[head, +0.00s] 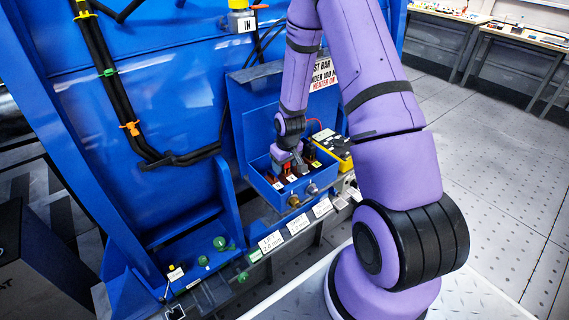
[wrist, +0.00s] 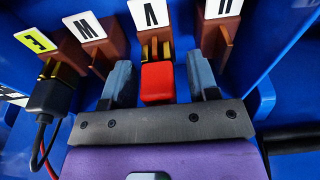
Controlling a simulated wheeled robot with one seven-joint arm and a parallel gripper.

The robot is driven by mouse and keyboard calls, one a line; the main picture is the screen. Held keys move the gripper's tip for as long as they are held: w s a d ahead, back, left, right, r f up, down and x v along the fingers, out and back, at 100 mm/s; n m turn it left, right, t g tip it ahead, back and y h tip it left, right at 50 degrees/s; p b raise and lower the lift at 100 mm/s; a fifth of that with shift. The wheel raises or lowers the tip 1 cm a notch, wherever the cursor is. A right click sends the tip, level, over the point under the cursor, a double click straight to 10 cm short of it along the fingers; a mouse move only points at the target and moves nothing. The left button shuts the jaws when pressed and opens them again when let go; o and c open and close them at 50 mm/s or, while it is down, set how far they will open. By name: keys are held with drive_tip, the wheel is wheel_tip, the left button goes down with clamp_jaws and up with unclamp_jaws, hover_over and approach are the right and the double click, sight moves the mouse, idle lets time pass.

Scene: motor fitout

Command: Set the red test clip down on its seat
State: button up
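The red test clip (wrist: 157,82) is between the two fingers of my gripper (wrist: 160,79), with a narrow gap showing on each side. Its far end is at the brass terminal (wrist: 157,48) of a brown post whose white label reads like an upside-down V. It appears to touch that terminal; the exact contact is hidden under the clip. The grey fingers stand apart, not pressed on the clip.
Brown posts with white labels (wrist: 90,28) (wrist: 223,8) stand on both sides, close to the fingers. A black clip (wrist: 52,96) with cables sits at the yellow-green labelled post at left. A yellow meter (head: 335,147) stands right of the box. The box walls are close.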

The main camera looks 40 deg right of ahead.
drive_tip(key=shift+r, duration=0.15)
drive_tip(key=r, duration=0.3)
drive_tip(key=s+r, duration=0.1)
drive_tip(key=r, duration=0.6)
drive_tip(key=shift+s+r, duration=0.2)
drive_tip(key=shift+s, duration=0.1)
idle(0.4)
drive_tip(key=shift+r, duration=0.3)
drive_tip(key=s+a+r, duration=0.2)
drive_tip(key=s+r, duration=0.1)
drive_tip(key=r, duration=0.4)
drive_tip(key=s+a+r+t+h, duration=0.1)
drive_tip(key=s+a+r, duration=0.15)
drive_tip(key=r, duration=0.45)
drive_tip(key=s+a+r, duration=0.2)
drive_tip(key=a+r, duration=0.1)
drive_tip(key=r, duration=0.4)
drive_tip(key=s+a+r+t, duration=0.1)
drive_tip(key=s+a+r, duration=0.1)
drive_tip(key=s+r, duration=0.3)
drive_tip(key=s+a+r+t+y, duration=0.1)
drive_tip(key=s+a+r, duration=0.2)
drive_tip(key=s, duration=0.9)
wheel_tip(320, 180, up, 3)
drive_tip(key=shift+a+f, duration=0.15)
drive_tip(key=shift+a, duration=0.15)
